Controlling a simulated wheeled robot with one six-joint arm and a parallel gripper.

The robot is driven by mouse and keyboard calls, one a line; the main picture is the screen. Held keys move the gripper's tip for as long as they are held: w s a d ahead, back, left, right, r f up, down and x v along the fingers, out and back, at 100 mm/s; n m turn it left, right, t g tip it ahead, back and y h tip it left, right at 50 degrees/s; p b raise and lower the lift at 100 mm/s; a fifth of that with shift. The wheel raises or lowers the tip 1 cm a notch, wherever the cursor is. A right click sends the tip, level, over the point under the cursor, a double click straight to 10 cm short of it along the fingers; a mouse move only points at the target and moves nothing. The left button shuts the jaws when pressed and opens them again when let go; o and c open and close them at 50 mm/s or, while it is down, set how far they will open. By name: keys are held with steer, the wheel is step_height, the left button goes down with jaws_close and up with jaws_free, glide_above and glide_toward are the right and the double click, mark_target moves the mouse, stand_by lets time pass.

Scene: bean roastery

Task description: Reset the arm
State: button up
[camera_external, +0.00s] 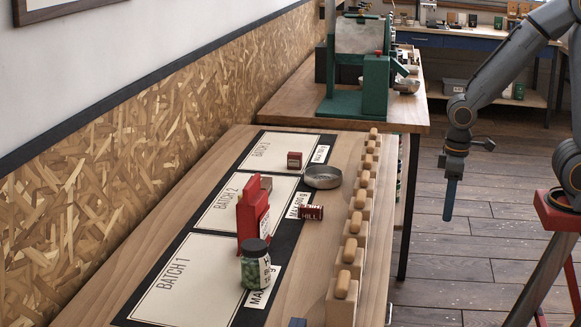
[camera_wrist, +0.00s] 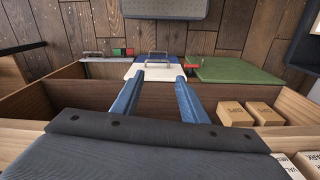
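My gripper (camera_external: 449,212) hangs from the bent arm at the right of the external view, fingers pointing down. It is above the floor, right of the batch table and touching nothing there. In the wrist view both blue fingers of the gripper (camera_wrist: 159,76) show apart with no object held between them. A white and blue piece with a metal handle (camera_wrist: 158,58) shows beyond the fingertips. In the external view the fingers overlap, so the gap between them is hidden.
The wooden table (camera_external: 318,246) holds a green-filled jar (camera_external: 255,268), red packet (camera_external: 252,215), red tin (camera_external: 311,212), small red box (camera_external: 294,160) and round metal dish (camera_external: 322,177). Wooden blocks line its right edge. The wrist view shows brown boxes (camera_wrist: 236,113) in a wooden compartment.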

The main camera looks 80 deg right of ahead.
steer(key=s+a+r+n+t+p, duration=0.1)
steer(key=s+a+r+t+p, duration=0.15)
steer(key=r+p, duration=1.5)
step_height(320, 180, down, 6)
steer(key=g+b, duration=0.1)
steer(key=b, duration=0.2)
steer(key=shift+s+d, duration=0.35)
steer(key=shift+d, duration=0.1)
steer(key=shift+f, duration=0.1)
